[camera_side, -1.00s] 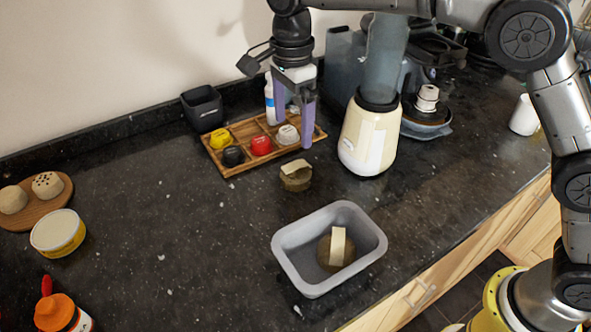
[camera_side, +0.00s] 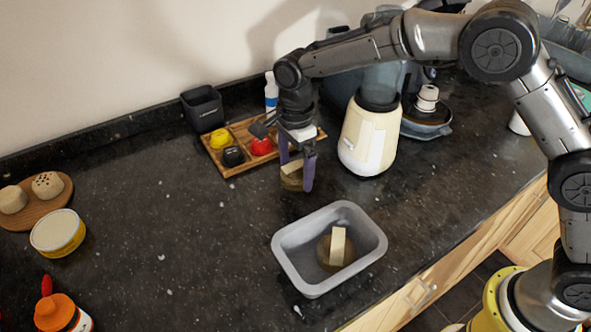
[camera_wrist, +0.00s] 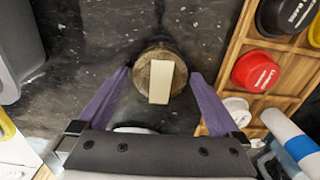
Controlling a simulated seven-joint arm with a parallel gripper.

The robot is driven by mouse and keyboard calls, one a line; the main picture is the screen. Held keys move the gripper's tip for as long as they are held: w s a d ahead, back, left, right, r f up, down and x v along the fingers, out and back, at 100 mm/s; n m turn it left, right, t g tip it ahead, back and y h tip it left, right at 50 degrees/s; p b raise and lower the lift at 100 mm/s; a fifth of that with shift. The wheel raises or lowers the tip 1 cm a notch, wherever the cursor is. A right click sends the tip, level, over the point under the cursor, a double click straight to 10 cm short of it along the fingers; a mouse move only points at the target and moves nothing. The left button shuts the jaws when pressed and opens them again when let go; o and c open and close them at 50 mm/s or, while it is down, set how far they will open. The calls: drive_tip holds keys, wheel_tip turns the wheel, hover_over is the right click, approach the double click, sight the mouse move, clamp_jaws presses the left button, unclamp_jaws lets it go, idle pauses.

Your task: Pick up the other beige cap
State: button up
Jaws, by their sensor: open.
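A round brown-beige cap (camera_side: 291,181) with a pale beige bar across its top stands on the dark counter, between the wooden tray and the grey bin. My gripper (camera_side: 298,176) points down over it, open, with one purple finger on either side in the side view. In the wrist view the cap (camera_wrist: 160,83) shows between and slightly beyond the fingertips (camera_wrist: 160,73), with gaps on both sides. I cannot tell how far down its sides the fingers reach. A second, similar cap (camera_side: 336,249) lies inside the grey bin (camera_side: 282,262).
The wooden tray (camera_side: 222,165) close behind holds yellow, black and red caps; a white one shows there in the wrist view (camera_wrist: 238,110). A cream blender (camera_side: 366,140) stands to the right. A yellow tub (camera_side: 58,232) is far left. The counter's left middle is clear.

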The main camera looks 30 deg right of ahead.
drive_tip(key=c, duration=1.1)
drive_tip(key=shift+o, duration=0.2)
drive_tip(key=shift+r, duration=0.1)
